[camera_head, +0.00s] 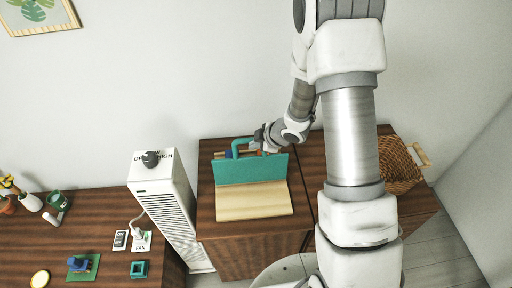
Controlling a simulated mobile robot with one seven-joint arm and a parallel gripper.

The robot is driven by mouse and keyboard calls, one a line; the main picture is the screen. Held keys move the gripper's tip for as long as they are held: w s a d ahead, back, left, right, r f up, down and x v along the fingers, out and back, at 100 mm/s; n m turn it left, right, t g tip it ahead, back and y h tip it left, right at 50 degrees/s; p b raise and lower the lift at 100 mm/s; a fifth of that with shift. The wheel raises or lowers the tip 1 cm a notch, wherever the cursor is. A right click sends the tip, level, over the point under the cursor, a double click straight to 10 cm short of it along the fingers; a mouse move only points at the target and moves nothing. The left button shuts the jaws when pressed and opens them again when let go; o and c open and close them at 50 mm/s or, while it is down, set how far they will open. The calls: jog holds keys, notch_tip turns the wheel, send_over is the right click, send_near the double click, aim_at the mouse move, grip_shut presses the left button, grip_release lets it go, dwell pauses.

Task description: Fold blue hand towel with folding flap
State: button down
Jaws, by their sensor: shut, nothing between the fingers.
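The folding flap (250,169) is a teal panel standing nearly upright across a light wooden board (255,203) on the dark wooden cabinet. A teal bent handle (236,146) shows behind the flap's top edge. My gripper (262,142) is shut and empty, just behind the top right of the flap and close to the handle. I cannot tell whether it touches either one. I cannot make out the blue hand towel; the area behind the flap is mostly hidden, with only small blue and red patches showing near my gripper.
A tall white heater-like unit (165,205) stands left of the cabinet (240,254). A wicker basket (398,166) sits at the right. The wall is close behind the cabinet.

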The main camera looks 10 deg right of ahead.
jog(key=shift+w, duration=0.15)
jog(key=shift+w+p, duration=0.35)
jog(key=shift+w, duration=0.4)
